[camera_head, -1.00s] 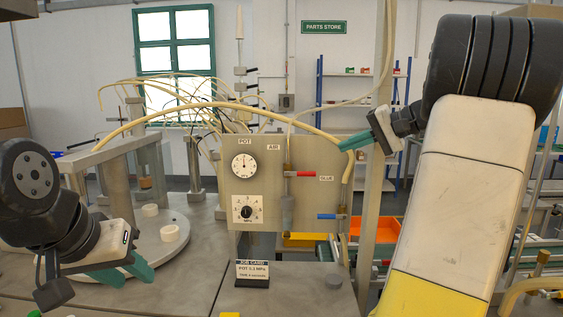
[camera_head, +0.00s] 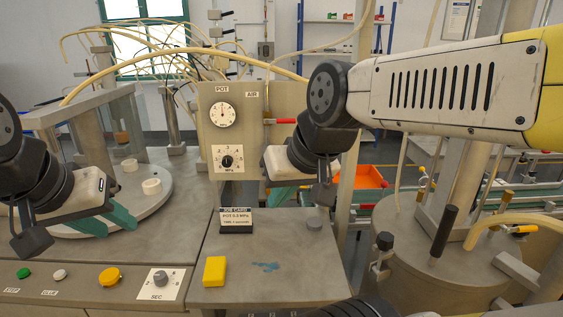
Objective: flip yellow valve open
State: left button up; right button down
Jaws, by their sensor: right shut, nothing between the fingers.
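A small valve with a yellow-orange lever (camera_head: 525,229) is on the pipework at the right, above the round metal tank (camera_head: 425,262). The lever lies about level, beside a thick cream hose. My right gripper (camera_head: 276,204) is in front of the gauge panel, well to the left of this valve, shut and empty. Its wrist hides most of its fingers. My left gripper (camera_head: 118,226) is at the left over the round turntable, its teal fingers apart and empty, far from the valve.
The panel (camera_head: 208,133) carries a gauge, a dial and a red lever (camera_head: 285,121). A job card (camera_head: 237,221) and a yellow block (camera_head: 214,271) are on the bench. A black-handled lever (camera_head: 443,231) rises from the tank. An orange bin (camera_head: 368,177) is behind.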

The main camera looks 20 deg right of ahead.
aim_at(531, 228)
jog(key=z, duration=2.45)
jog(key=i+l+u, duration=0.15)
jog(key=l, duration=0.15)
jog(key=l+u, duration=0.1)
jog(key=l, duration=0.15)
jog(key=i+l+u, duration=0.15)
jog(key=l, duration=0.15)
jog(key=k+j+z, duration=0.35)
jog(key=j, duration=0.2)
jog(key=i+j, duration=0.1)
jog(key=j, duration=0.2)
jog(key=i+j, duration=0.1)
jog(key=j, duration=0.2)
